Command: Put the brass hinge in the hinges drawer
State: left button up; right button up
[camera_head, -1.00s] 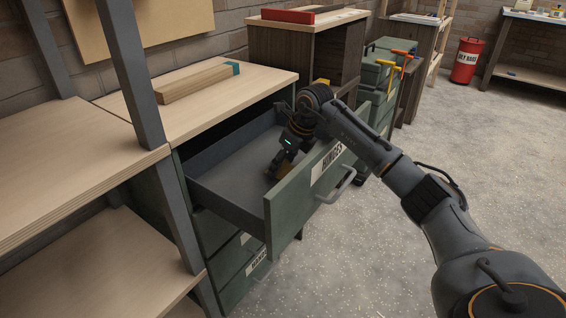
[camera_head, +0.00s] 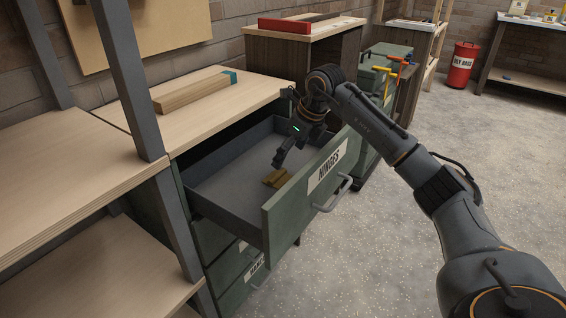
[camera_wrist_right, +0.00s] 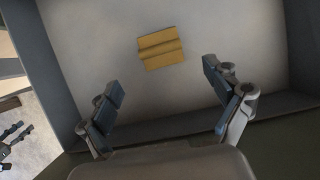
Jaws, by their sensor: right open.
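The brass hinge (camera_head: 276,178) lies on the floor of the open drawer labelled HINGES (camera_head: 237,187), close to its front panel. In the right wrist view the hinge (camera_wrist_right: 160,48) lies flat on the drawer floor, beyond the fingertips and apart from them. My right gripper (camera_head: 279,162) is inside the drawer opening, just above and behind the hinge. In the right wrist view its fingers (camera_wrist_right: 160,86) are spread wide with nothing between them. My left gripper is in neither view.
The drawer's front panel (camera_head: 312,190) with its handle stands between the hinge and the open floor. A wooden block (camera_head: 192,92) lies on the bench top above. A dark upright post (camera_head: 130,80) stands left of the drawer.

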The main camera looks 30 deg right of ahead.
jog(key=shift+p+v, duration=0.3)
jog(key=shift+v, duration=1.95)
